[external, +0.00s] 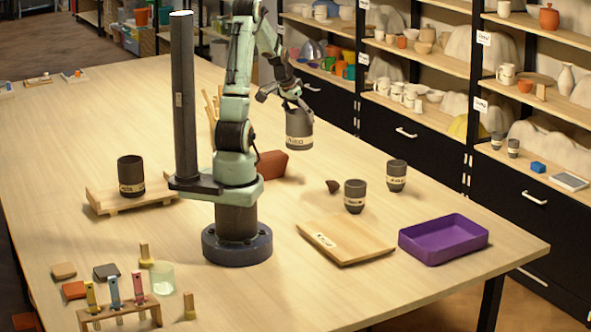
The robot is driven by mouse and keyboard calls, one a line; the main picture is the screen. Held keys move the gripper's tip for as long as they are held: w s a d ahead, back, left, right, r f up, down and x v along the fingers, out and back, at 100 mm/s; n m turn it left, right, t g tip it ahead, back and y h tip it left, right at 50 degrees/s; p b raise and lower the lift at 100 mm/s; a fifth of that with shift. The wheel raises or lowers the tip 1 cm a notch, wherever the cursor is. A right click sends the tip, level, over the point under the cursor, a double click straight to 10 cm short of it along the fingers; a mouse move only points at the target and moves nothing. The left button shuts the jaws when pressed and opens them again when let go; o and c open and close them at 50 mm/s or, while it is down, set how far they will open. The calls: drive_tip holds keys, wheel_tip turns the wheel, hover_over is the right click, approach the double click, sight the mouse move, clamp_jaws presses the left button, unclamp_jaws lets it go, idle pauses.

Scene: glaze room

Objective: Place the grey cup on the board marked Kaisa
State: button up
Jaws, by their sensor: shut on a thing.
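My gripper (293,103) is shut on a dark grey cup (299,130) with a pale label band, held upright above the table. A wooden board (345,241) with a small white label lies bare at the front right. Another wooden board (105,203) lies at the left, with a dark cup (131,170) standing on it. Two more dark grey cups, one nearer (355,190) and one farther right (396,170), stand on the table behind the bare board. The writing on the labels is too small to read surely.
A purple tray (443,257) sits right of the bare board. A small dark brown piece (333,186) and a reddish block (272,164) lie near my arm. A tube rack (120,312) and a glass (162,279) stand at the front left. Shelves line the back right.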

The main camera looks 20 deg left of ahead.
drive_tip(key=s+d+f+m+g, duration=0.1)
drive_tip(key=s+d+m+g, duration=0.2)
drive_tip(key=s+d+m, duration=0.45)
drive_tip(key=s+d+m+g, duration=0.2)
drive_tip(key=s+d+m, duration=0.3)
drive_tip(key=s+m, duration=0.5)
drive_tip(key=s+d+f+m+g, duration=0.1)
drive_tip(key=s+d+m+g, duration=0.2)
drive_tip(key=s+d+m, duration=0.6)
drive_tip(key=shift+n+y, duration=0.3)
drive_tip(key=shift+n, duration=0.35)
drive_tip(key=f, duration=0.2)
drive_tip(key=s+a+f, duration=0.1)
drive_tip(key=f, duration=0.2)
drive_tip(key=s+a+f, duration=0.1)
drive_tip(key=f, duration=0.2)
drive_tip(key=shift+s+a, duration=0.1)
drive_tip(key=shift+s, duration=0.1)
drive_tip(key=o, duration=1.1)
